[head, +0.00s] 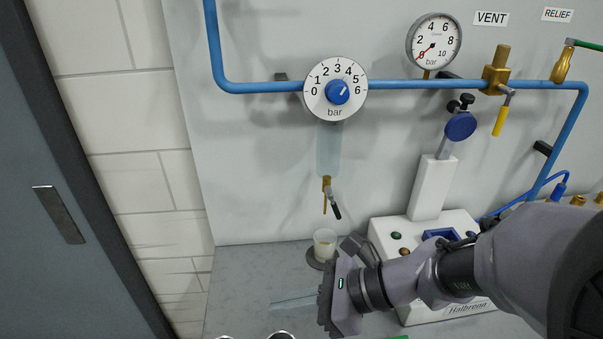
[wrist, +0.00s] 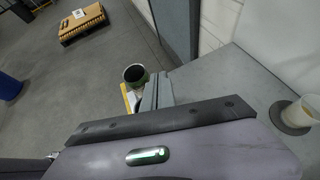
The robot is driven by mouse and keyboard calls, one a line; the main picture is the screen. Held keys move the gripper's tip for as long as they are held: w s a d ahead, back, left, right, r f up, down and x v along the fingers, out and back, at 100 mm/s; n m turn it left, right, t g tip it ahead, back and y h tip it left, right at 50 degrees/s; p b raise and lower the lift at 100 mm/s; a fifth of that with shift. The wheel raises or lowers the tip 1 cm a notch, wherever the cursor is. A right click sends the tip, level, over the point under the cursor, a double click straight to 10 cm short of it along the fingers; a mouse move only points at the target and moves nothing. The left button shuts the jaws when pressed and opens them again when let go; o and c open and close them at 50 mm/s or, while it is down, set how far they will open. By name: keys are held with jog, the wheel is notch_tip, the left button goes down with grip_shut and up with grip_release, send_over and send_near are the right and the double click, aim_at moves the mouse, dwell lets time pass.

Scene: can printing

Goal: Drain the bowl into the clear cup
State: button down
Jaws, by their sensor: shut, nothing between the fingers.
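The clear bowl (head: 329,152) hangs below the regulator dial on the wall panel. A brass drain valve (head: 326,184) sits at its lower end, with a black-tipped lever (head: 335,208) slanting down to the right. The clear cup (head: 324,241) stands upright on a dark round base on the bench, roughly below the drain; a pale yellowish tint shows low in it. The cup also shows at the right edge of the wrist view (wrist: 302,113). My gripper (head: 292,301) is low over the bench, in front of the cup and apart from it, fingers pointing left, shut and empty (wrist: 156,92).
A white machine (head: 425,240) stands right of the cup, partly behind my arm. The blue pipe (head: 265,87), pressure gauge (head: 434,42) and yellow-handled valve (head: 501,118) are above. The wrist view shows a dark-filled container (wrist: 135,74) and a pallet (wrist: 83,22) beyond the bench edge.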

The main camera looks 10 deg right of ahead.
aim_at(333, 203)
jog(key=w+d+f+m+t+h+p, duration=0.3)
jog(key=w+d+m+t, duration=0.95)
jog(key=m, duration=1.05)
jog(key=w+g+b, duration=0.1)
jog(key=w+b, duration=0.2)
jog(key=w, duration=0.6)
jog(key=shift+w+d+h+b, duration=0.25)
jog(key=shift+h+b, duration=0.05)
jog(key=shift+r+g, duration=0.1)
jog(key=shift+g, duration=0.15)
jog(key=shift+d, duration=0.2)
